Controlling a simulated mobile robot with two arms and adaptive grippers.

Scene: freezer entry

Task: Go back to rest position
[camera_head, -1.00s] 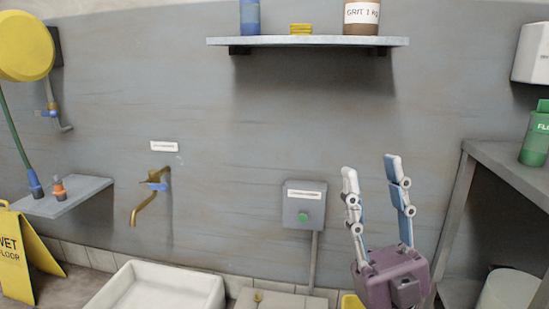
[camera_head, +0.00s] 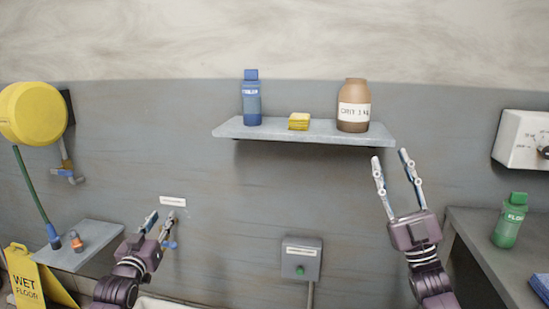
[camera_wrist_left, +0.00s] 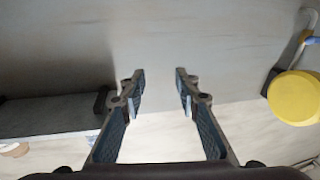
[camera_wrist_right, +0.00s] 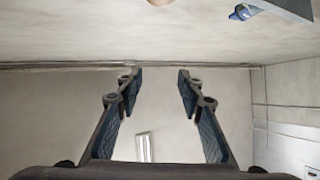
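My left gripper (camera_head: 160,221) is raised at the lower left in the head view, in front of the grey wall. In the left wrist view its fingers (camera_wrist_left: 158,78) stand apart with nothing between them. My right gripper (camera_head: 390,158) points up at the right in the head view, just below the right end of the wall shelf in the picture. In the right wrist view its fingers (camera_wrist_right: 158,77) are apart and empty. The tap behind my left gripper is mostly hidden.
The wall shelf (camera_head: 300,134) holds a blue bottle (camera_head: 252,98), a yellow sponge (camera_head: 299,121) and a brown jar (camera_head: 353,106). A green bottle (camera_head: 509,221) stands on the right counter (camera_head: 480,232). A yellow wet-floor sign (camera_head: 27,281) and a small shelf (camera_head: 72,253) are at left.

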